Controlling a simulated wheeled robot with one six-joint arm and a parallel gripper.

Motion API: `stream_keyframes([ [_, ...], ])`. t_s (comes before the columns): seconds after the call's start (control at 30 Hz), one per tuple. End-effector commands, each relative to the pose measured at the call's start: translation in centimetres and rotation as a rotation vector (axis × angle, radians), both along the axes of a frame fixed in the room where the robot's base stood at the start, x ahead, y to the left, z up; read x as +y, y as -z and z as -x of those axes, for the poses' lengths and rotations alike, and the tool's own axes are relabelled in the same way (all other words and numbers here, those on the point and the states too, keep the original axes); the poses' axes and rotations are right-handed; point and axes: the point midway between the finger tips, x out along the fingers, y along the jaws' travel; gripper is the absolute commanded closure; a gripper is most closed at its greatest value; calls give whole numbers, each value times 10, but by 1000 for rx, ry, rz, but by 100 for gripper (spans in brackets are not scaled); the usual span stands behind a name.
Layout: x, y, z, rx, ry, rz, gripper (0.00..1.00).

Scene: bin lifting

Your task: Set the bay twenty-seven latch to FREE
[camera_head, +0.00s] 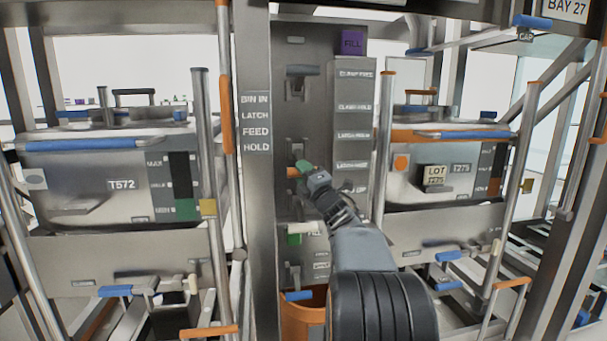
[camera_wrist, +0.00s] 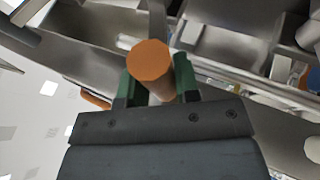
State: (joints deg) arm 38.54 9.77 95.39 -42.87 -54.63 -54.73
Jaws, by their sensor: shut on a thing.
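An orange-ended latch handle (camera_head: 294,172) sticks out to the left from the grey panel between the two bins. My gripper (camera_head: 306,169) has its green fingers shut on this handle. In the wrist view the handle's round orange end (camera_wrist: 148,60) stands between the two green fingers of my gripper (camera_wrist: 157,84). A label strip (camera_head: 352,110) beside it carries CLAMP and LATCH labels; the lower words are too small to read surely. The BAY 27 sign (camera_head: 567,8) is at the top right. My gripper and arm hide part of the latch's base.
A grey post (camera_head: 256,200) stands just left of the handle.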

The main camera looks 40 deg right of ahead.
Motion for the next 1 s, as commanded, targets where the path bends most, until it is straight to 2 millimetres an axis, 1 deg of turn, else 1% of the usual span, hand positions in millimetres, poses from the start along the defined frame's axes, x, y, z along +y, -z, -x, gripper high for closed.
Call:
stream_keyframes([
  [0.03, -1, 3, -1, 6, 2, -3, 68],
  [0.27, -1, 2, 0, 4, 1, -2, 46],
  [0.57, -1, 2, 2, 2, 1, -2, 45],
  [0.67, -1, 6, 11, 3, 2, -1, 45],
  [0.77, -1, 13, 26, 3, 3, -3, 45],
  [1.0, -1, 34, 72, 3, 4, -2, 45],
])
